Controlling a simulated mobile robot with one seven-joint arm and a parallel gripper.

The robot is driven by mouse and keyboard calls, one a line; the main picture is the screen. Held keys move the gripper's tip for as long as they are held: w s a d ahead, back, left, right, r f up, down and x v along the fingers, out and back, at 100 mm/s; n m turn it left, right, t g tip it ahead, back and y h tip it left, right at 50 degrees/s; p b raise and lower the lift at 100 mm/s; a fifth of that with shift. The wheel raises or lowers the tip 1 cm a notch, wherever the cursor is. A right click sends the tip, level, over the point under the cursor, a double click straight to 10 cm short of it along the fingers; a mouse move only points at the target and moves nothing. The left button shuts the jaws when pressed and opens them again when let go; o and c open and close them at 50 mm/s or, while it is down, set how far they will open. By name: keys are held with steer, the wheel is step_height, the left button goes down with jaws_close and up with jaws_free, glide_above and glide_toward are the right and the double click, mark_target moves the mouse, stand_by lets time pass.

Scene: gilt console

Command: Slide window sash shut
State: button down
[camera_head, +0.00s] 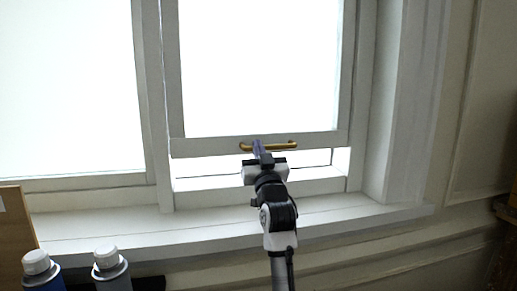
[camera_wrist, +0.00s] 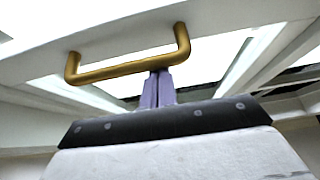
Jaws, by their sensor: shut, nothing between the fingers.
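The white window sash (camera_head: 212,146) hangs a little above the sill, with a bright gap under its bottom rail. A brass bar handle (camera_head: 280,146) is fixed across that rail; it also shows in the wrist view (camera_wrist: 125,68). In the wrist view, the purple fingertips (camera_wrist: 158,80) are together just below the bar. I cannot tell whether they touch it. The gripper body hides part of the gap.
The window sill (camera_head: 330,214) runs below the sash. Two white-capped bottles (camera_head: 37,264) (camera_head: 108,260) stand at the lower left, beside a brown board (camera_head: 14,232). A fixed pane (camera_head: 65,90) is on the left. The sill to the right of my arm is clear.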

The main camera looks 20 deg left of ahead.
step_height(320, 180, up, 4)
steer(key=p, duration=0.3)
steer(key=b+v, duration=0.3)
steer(key=v, duration=0.7)
steer(key=g+h+p, duration=0.1)
steer(key=g+p, duration=0.1)
steer(key=p, duration=0.3)
glide_toward(293, 125)
step_height(293, 125, up, 3)
steer(key=s+d, duration=0.2)
steer(key=p+x, duration=0.2)
steer(key=x, duration=0.2)
steer(key=p+x, duration=0.1)
steer(key=x, duration=0.3)
steer(key=shift+a+r+p, duration=0.3)
steer(key=shift+a+p, duration=0.05)
steer(key=shift+p, duration=0.05)
steer(key=shift+w+a+f, duration=0.1)
steer(key=shift+w+a, duration=0.15)
steer(key=shift+w, duration=0.3)
step_height(293, 125, down, 3)
steer(key=shift+s+f+p, duration=0.1)
steer(key=shift+f+p, duration=0.1)
steer(key=shift+p, duration=0.5)
steer(key=shift+f, duration=0.25)
steer(key=shift+f, duration=0.1)
